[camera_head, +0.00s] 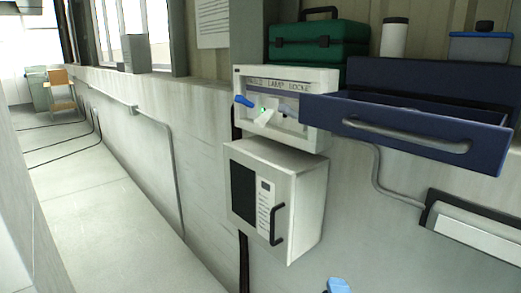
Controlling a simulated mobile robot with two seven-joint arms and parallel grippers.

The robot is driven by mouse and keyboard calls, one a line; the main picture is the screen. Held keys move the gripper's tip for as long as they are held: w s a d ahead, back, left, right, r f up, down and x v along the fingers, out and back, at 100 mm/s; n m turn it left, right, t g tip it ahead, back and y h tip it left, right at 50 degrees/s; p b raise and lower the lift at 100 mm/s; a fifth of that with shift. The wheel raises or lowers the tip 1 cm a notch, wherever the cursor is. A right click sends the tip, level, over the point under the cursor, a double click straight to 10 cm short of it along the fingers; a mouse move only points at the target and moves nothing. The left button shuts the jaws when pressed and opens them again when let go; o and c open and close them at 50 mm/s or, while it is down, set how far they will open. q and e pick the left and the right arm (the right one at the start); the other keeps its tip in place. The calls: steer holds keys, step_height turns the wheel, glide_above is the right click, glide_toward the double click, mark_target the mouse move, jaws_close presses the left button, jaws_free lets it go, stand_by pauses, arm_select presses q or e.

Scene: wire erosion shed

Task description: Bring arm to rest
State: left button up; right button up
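A small light-blue piece with a dark edge (338,286) shows at the bottom edge, right of centre. It looks like the tip of my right gripper, but most of it is cut off by the frame. I cannot tell whether that gripper is open or shut, or whether it holds anything. My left gripper and arm are not in view.
A navy drawer (410,126) stands pulled out at the upper right. A white lettered box (322,82) with a blue lever (243,101) hangs above a closed grey cabinet (305,205). A green case (318,42) and white canister (394,38) stand above.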

steer(key=s+d+f+m+g+y, duration=0.15)
steer(key=s+f+m, duration=0.3)
steer(key=f, duration=0.55)
steer(key=s+d+f+m+g+y, duration=0.1)
steer(key=s+d+f+m+g, duration=0.25)
steer(key=f, duration=0.65)
steer(key=s+f+m+g+y, duration=0.1)
steer(key=s+f+m+g, duration=0.1)
steer(key=s+f+m, duration=0.6)
arm_select(q)
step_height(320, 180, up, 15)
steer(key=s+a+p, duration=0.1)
steer(key=p, duration=1.8)
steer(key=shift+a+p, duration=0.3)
steer(key=shift+p, duration=0.05)
arm_select(e)
step_height(320, 180, up, 14)
steer(key=w+n, duration=0.1)
steer(key=n, duration=0.2)
steer(key=shift+w+d+n, duration=0.15)
steer(key=shift+d+n, duration=0.25)
steer(key=shift+d, duration=0.05)
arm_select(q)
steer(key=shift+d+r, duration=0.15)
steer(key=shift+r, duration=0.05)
